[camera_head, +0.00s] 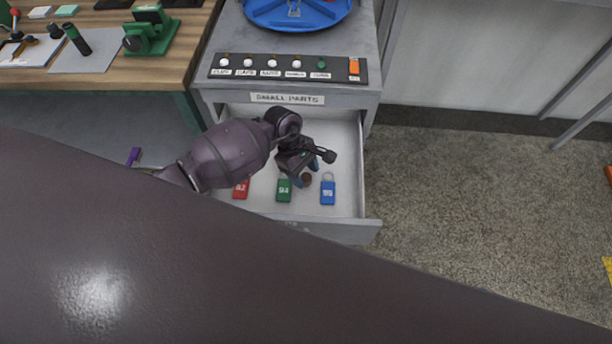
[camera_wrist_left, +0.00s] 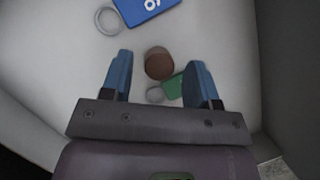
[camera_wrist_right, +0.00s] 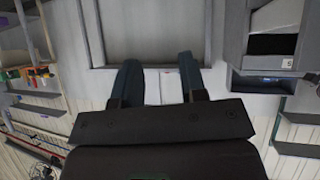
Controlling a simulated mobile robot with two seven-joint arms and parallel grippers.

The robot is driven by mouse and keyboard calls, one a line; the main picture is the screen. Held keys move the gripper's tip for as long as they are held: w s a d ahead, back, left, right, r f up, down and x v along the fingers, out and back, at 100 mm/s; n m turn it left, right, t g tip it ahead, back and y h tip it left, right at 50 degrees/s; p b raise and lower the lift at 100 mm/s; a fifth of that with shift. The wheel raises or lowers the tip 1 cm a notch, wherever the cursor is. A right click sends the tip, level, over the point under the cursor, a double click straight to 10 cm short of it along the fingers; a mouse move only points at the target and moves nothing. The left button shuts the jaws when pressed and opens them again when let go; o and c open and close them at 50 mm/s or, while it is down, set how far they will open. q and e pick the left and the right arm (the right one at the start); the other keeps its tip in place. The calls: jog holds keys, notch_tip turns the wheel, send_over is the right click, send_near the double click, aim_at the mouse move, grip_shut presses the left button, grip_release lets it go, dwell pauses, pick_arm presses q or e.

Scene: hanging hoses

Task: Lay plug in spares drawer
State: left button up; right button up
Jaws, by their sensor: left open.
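The brown plug (camera_head: 307,179) is inside the pulled-out drawer (camera_head: 347,232) labelled small parts. In the left wrist view the plug (camera_wrist_left: 159,66) shows just beyond and between my left fingertips, beside the green tag. My left gripper (camera_head: 306,170) is open, reaching down into the drawer, with a finger to either side of the plug in the picture and gaps showing. Whether the plug rests fully on the drawer floor I cannot tell. My right gripper (camera_wrist_right: 160,75) shows in its own wrist view with its fingers apart and nothing between them.
Red (camera_head: 241,189), green (camera_head: 284,190) and blue (camera_head: 328,191) key tags lie in the drawer. A switch panel (camera_head: 290,69) and blue round tray (camera_head: 297,10) sit on the cabinet above. A wooden bench (camera_head: 100,75) stands left. Open floor lies right.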

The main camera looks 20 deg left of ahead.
pick_arm(q)
jog(key=p+v, duration=0.1)
jog(key=v, duration=0.9)
dwell(0.3)
